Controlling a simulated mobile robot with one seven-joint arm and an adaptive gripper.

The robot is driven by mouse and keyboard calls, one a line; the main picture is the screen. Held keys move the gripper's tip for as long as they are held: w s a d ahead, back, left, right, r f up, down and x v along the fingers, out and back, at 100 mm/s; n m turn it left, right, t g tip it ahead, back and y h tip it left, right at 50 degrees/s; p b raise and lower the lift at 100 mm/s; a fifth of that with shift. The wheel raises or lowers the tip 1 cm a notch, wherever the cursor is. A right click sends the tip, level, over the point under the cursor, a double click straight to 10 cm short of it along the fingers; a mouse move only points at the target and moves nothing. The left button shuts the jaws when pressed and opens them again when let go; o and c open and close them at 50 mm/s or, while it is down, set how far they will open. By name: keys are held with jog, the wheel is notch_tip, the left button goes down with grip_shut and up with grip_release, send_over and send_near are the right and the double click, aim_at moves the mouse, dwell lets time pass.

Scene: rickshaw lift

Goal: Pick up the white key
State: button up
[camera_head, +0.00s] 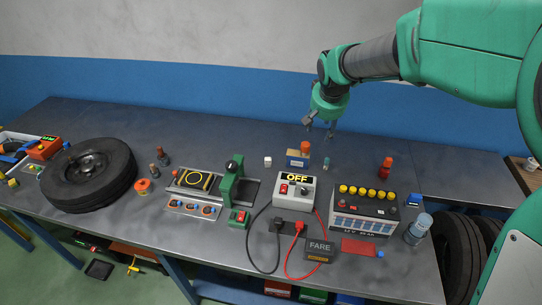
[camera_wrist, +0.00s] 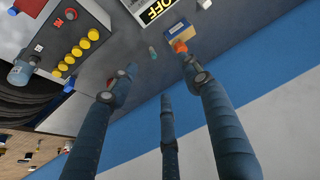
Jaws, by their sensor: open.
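My gripper (camera_head: 320,128) hangs above the back of the workbench with its fingers spread and nothing between them. In the wrist view its dark blue fingers (camera_wrist: 150,85) are apart. A small white object (camera_head: 267,161) stands on the bench, left of the blue-and-yellow box and lower left of my gripper. It also shows at the top edge of the wrist view (camera_wrist: 204,4). It is too small to tell whether it is the white key; I make out no clear key shape elsewhere.
The blue-and-yellow box (camera_head: 298,157) with an orange-red top and a small teal bottle (camera_head: 326,163) stand below my gripper. A grey OFF switch box (camera_head: 296,192), battery (camera_head: 364,209), green press (camera_head: 231,182) and tyre (camera_head: 88,175) occupy the bench. The back left strip is mostly clear.

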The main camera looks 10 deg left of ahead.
jog(key=w+a+f, duration=0.9)
jog(key=a+f, duration=0.2)
jog(key=n+p, duration=0.1)
send_near(268, 160)
notch_tip(268, 160, up, 3)
jog(key=shift+s+g, duration=0.15)
jog(key=shift+g, duration=0.15)
jog(key=shift+x, duration=4.25)
jog(key=shift+a, duration=0.1)
jog(key=shift+b+x, duration=0.3)
jog(key=shift+x, duration=2.35)
